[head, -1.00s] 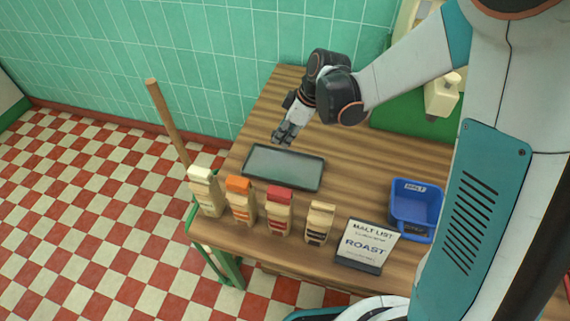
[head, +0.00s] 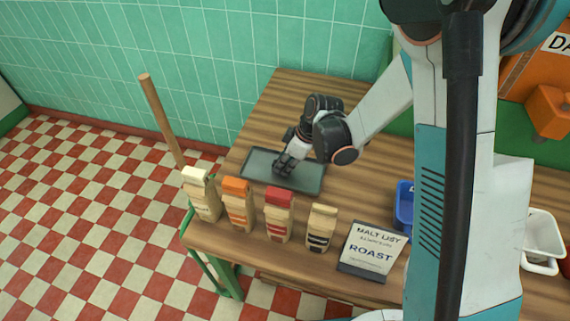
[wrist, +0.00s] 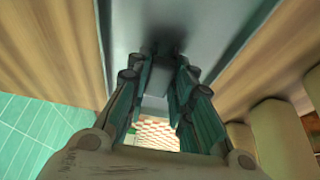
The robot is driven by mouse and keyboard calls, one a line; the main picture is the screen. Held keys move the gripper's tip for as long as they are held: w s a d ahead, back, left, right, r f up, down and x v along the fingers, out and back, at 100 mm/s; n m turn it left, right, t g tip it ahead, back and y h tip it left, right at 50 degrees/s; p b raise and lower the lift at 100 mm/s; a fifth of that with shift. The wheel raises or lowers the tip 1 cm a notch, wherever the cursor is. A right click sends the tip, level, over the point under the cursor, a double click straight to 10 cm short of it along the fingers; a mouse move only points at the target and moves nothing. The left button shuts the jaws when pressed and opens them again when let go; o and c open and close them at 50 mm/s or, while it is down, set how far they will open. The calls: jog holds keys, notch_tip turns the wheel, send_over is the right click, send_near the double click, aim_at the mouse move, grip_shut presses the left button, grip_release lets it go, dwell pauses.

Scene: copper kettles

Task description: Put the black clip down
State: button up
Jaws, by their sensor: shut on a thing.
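My gripper (head: 282,169) is low over the grey tray (head: 256,163) on the wooden table, its fingers pointing down at the tray's middle. In the wrist view my gripper (wrist: 160,85) is closed on a small dark thing, the black clip (wrist: 161,66), held between the fingertips. The clip is mostly hidden by the fingers and too small to make out in the head view. A dark shadow lies on the tray just beyond the fingertips. I cannot tell whether the clip touches the tray.
Several malt bags stand along the table's front edge, including an orange-topped bag (head: 238,203) and a red-topped bag (head: 278,214). A roast sign (head: 371,248) stands right of them. A blue bin (head: 404,206) is partly hidden by my body. Bare table lies behind the tray.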

jog(key=o, duration=0.8)
jog(key=shift+f, duration=0.1)
jog(key=shift+c, duration=0.2)
jog(key=p+v, duration=0.4)
jog(key=v, duration=0.8)
jog(key=shift+r, duration=0.25)
jog(key=s+d+r+m+t+h, duration=0.2)
jog(key=s+d+r+m, duration=0.3)
jog(key=s+r+m, duration=0.2)
jog(key=s+d+r+m+t+h, duration=0.2)
jog(key=s+d+r+m, duration=0.4)
jog(key=s+r, duration=0.3)
jog(key=shift+s+d+r+m+t, duration=0.4)
jog(key=shift+s+t, duration=0.4)
jog(key=shift+s, duration=0.65)
jog(key=shift+a, duration=0.1)
